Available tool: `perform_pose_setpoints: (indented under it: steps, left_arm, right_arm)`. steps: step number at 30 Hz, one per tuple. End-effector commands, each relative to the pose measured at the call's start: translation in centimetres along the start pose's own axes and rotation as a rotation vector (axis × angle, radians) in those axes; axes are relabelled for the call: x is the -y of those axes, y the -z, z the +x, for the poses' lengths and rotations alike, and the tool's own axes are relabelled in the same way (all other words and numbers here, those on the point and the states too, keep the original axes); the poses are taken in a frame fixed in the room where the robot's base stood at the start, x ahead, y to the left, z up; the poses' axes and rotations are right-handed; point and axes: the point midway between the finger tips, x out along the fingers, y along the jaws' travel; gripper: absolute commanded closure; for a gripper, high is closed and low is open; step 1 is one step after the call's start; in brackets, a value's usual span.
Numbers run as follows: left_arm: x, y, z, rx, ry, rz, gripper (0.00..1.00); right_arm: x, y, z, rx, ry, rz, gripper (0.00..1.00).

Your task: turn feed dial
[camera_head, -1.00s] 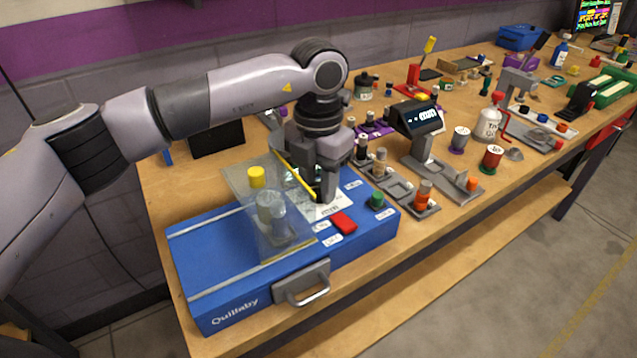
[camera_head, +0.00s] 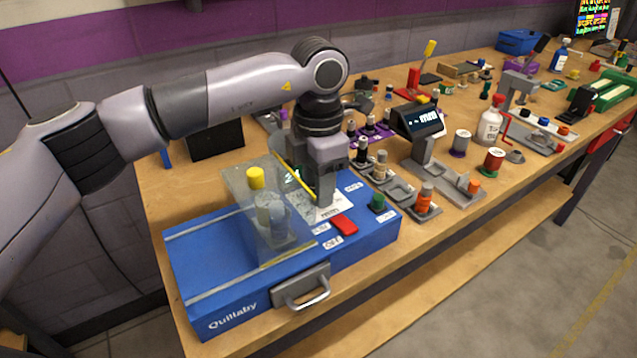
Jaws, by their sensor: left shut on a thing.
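The blue Quillaby machine (camera_head: 205,268) stands at the near left end of the wooden bench. A clear guard with a yellow knob (camera_head: 256,178) stands over grey rollers (camera_head: 268,215) on its top. On the machine's top right are a white label plate (camera_head: 335,203), a red switch (camera_head: 344,226) and a green knob (camera_head: 377,202). My left gripper (camera_head: 323,200) points straight down onto the label plate, behind the red switch. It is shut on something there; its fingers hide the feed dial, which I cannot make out. My right gripper is not in view.
A drawer handle (camera_head: 305,292) sticks out of the machine's front. The bench's front edge is clear.

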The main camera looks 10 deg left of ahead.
Motion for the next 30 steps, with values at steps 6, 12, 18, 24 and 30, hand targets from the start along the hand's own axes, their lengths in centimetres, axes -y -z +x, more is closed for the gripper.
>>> perform_pose_setpoints:
  steps: [6,12,18,24,30]
  left_arm:
    - [-0.1,0.0,-0.1,0.002,-0.002,-0.002,0.98]
    - [-0.1,0.0,-0.1,0.002,-0.001,-0.002,0.42]
    - [0.0,0.0,-0.1,0.001,-0.001,-0.002,0.42]
    - [-0.1,-0.1,-2.1,0.004,-0.002,-0.002,0.42]
    - [-0.1,-0.1,-5.4,0.005,-0.002,-0.003,0.42]
  right_arm:
    - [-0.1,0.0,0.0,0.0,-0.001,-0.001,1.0]
    - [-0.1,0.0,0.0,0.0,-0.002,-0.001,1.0]
    - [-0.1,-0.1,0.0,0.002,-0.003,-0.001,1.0]
    - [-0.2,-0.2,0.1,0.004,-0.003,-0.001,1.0]
    - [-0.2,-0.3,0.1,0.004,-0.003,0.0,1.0]
